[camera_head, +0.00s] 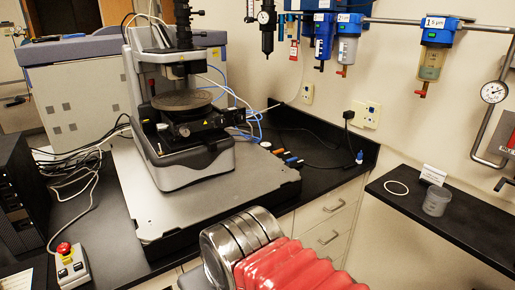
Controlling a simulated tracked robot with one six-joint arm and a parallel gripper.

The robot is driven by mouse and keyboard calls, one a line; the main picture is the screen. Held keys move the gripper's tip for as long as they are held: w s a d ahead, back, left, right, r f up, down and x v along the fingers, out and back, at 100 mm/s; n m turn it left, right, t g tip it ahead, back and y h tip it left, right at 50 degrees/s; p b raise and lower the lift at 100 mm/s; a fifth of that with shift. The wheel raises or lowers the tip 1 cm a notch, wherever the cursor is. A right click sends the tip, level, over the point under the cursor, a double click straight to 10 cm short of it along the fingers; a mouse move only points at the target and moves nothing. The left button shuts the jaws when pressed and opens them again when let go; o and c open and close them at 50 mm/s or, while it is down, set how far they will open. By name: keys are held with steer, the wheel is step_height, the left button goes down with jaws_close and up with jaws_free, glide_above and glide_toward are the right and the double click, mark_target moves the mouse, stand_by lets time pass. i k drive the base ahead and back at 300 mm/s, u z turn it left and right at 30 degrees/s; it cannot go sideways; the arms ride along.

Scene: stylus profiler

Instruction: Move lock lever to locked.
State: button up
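The stylus profiler (190,158) stands on a grey metal plate (215,205) on the black bench, with a round dark stage (182,101) under its column. A black mechanism (205,122) with small knobs sits at the front of the stage. I cannot single out the lock lever or tell its position; parts around the stage are small and dark. A metal-ringed, red ribbed section, which looks like my arm, fills the bottom middle. My gripper does not show.
A control box with a red button (63,248) stands at front left, near loose white cables. Blue air filters (435,45) and a gauge (494,92) hang on the right wall. A clear cup (436,201) and white ring (396,187) lie on the right counter.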

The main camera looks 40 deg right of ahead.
mark_target(275, 152)
steer(key=u, duration=1.65)
steer(key=k, duration=1)
steer(key=z, duration=2.1)
